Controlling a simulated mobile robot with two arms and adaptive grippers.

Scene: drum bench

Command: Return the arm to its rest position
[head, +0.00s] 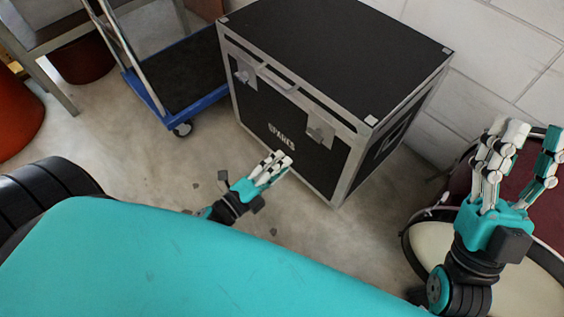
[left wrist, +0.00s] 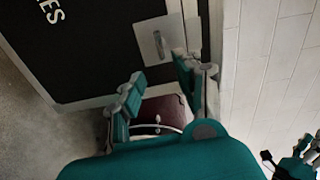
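My left gripper (head: 277,163) is in the middle of the head view, in front of the black flight case and above the concrete floor. In the left wrist view its fingers (left wrist: 160,85) are spread, with nothing between them. My right gripper (head: 522,138) points up at the right of the head view, in front of a drum. Its fingers stand apart and hold nothing. It also shows in the lower right corner of the left wrist view (left wrist: 302,158). Most of my left arm is hidden behind a large teal part of my body.
A black flight case (head: 335,45) with metal edges stands at the back against a white block wall (head: 500,65). A blue-edged trolley (head: 185,85) is left of it. A drum with a cream head (head: 525,275) is at the right. Bare floor (head: 130,165) lies left of centre.

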